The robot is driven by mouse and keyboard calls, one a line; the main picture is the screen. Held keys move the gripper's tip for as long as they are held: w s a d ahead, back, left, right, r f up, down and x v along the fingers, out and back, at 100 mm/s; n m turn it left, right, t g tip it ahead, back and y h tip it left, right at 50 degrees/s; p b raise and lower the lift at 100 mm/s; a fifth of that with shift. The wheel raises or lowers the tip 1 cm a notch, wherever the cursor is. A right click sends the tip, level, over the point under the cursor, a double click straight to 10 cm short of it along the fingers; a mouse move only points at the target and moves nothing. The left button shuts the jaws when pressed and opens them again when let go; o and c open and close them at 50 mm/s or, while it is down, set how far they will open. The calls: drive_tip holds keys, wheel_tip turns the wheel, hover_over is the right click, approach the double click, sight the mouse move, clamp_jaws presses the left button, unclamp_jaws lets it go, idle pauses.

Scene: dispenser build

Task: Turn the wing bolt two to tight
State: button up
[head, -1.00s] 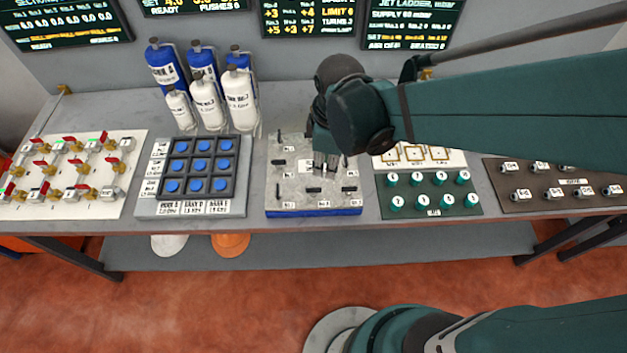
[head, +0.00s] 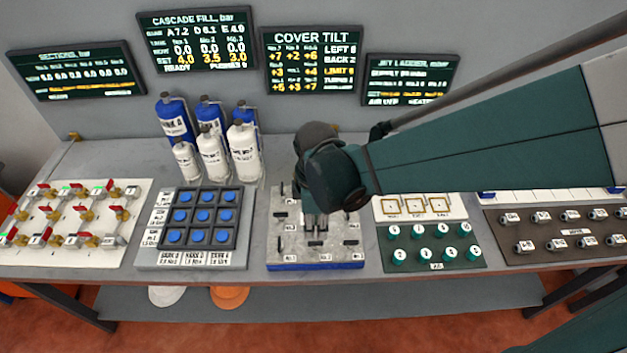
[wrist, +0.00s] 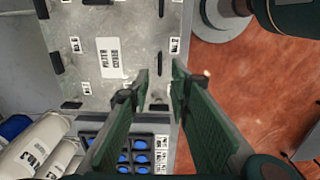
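The filter cover (head: 300,238) is a grey plate on a blue base, with several dark wing bolts and small number labels. Wing bolt two (head: 316,243) is the dark bar behind the No.2 label at the middle of the front edge. My gripper (head: 316,222) is above the plate, just behind that bolt in the picture. In the wrist view my gripper (wrist: 160,82) has its green fingers apart with nothing between them. The cover (wrist: 118,30) lies beyond them, and a dark bolt bar (wrist: 161,8) shows near its edge. Finger height above the plate is hard to tell.
A blue-button panel (head: 240,210) and several bottles (head: 212,153) stand left of the cover. A green-knob panel (head: 431,262) is close on the right. The COVER TILT screen (head: 311,62) shows numbers, including LIMIT 6. The bench front edge is just before the cover.

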sight(315, 245)
drive_tip(key=shift+f, duration=0.15)
drive_tip(key=shift+f+b, duration=0.35)
drive_tip(key=shift+f, duration=3.35)
drive_tip(key=shift+c, duration=0.2)
clamp_jaws()
